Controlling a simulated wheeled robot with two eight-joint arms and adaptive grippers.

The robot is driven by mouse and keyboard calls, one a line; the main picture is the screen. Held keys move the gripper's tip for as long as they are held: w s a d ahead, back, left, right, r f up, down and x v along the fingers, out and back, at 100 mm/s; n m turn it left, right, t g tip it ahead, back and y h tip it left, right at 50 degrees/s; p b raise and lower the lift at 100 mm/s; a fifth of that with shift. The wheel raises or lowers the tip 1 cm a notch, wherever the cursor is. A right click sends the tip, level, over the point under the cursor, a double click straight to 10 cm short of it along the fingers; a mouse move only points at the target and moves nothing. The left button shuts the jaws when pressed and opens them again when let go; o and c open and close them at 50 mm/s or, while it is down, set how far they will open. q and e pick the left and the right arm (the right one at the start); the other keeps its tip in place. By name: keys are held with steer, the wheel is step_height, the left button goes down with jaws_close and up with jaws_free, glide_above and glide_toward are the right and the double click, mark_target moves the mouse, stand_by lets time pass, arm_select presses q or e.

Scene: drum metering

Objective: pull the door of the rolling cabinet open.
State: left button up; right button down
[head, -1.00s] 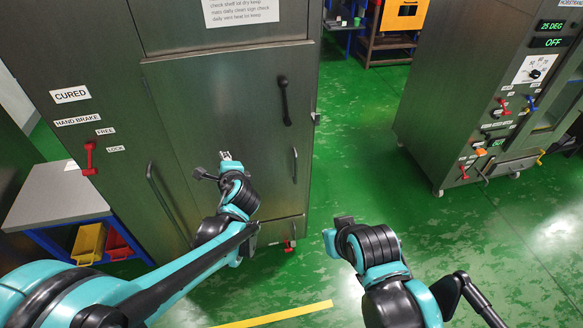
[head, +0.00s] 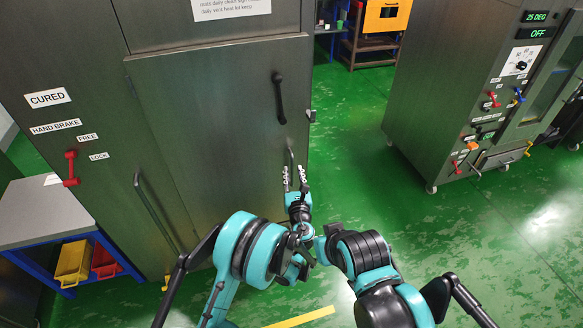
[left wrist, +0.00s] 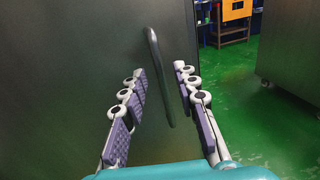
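The rolling cabinet (head: 110,120) is a tall dark metal cabinet at the left and middle of the head view. Its door (head: 215,120) looks shut. The door has a black lever (head: 280,100) and, below it, a slim upright bar handle (head: 291,158) near the right edge. My left gripper (head: 295,178) is open in front of this bar handle. In the left wrist view the handle (left wrist: 158,75) shows between the two spread fingers, apparently ahead of them; contact cannot be seen. My right gripper (head: 327,238) is right of the left wrist, away from the door; its fingers are unclear.
A red hand-brake lever (head: 71,168) is on the cabinet's left part, and another bar handle (head: 155,210) is below it. A side table (head: 40,215) with bins stands left. An oven-like machine (head: 450,90) stands right. Green floor (head: 350,140) is clear between.

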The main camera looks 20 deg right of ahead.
mark_target(292, 166)
arm_select(q)
steer(key=w, duration=0.3)
steer(key=w+b, duration=0.1)
steer(key=shift+w+d, duration=0.15)
steer(key=shift+d, duration=0.15)
jaws_close()
